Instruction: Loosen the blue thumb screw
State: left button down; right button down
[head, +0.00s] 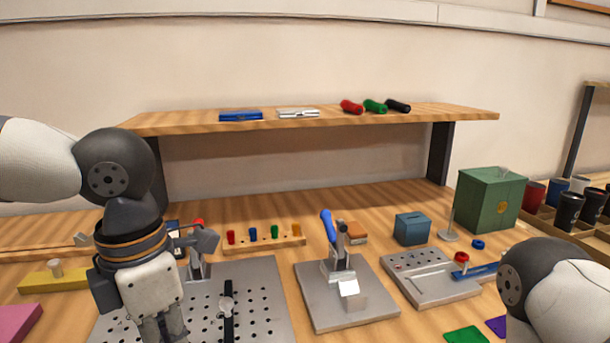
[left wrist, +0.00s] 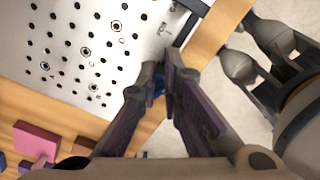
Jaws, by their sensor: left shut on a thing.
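The blue thumb screw (left wrist: 158,87) shows as a small blue patch between the fingertips of my left gripper (left wrist: 165,75) in the left wrist view. The fingers are shut on it, close to the edge of the perforated grey plate (left wrist: 105,15), and hide most of it. In the head view my left gripper (head: 160,325) points down over the front left of the perforated plate (head: 262,275). Its fingertips and the screw are out of sight there. My right arm comes in at the lower right of the head view, with its gripper outside the picture.
A toggle clamp with a blue handle (head: 328,226) stands on a grey plate right of the perforated plate. A rack of coloured pegs (head: 265,242) lies behind. A grey panel (head: 428,282) with a red knob and a green box (head: 490,198) are farther right. A shelf (head: 200,121) spans the back.

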pick_arm(q)
jog(key=shift+w+a+f, duration=0.15)
jog(key=shift+w+f, duration=0.05)
jog(key=shift+f, duration=0.6)
notch_tip(320, 180, up, 7)
jog(key=shift+w+f, duration=0.15)
jog(key=shift+w, duration=0.25)
jog(key=s+a+m, duration=0.1)
jog(key=s+m, duration=0.2)
jog(key=m, duration=0.9)
jog(key=s+a+m, duration=0.1)
jog(key=s+m, duration=0.2)
jog(key=m, duration=0.9)
notch_tip(320, 180, down, 6)
jog(key=shift+s+d+r, duration=0.1)
jog(key=shift+w, duration=0.35)
jog(key=shift+w+d, duration=0.15)
jog(key=shift+d, duration=0.15)
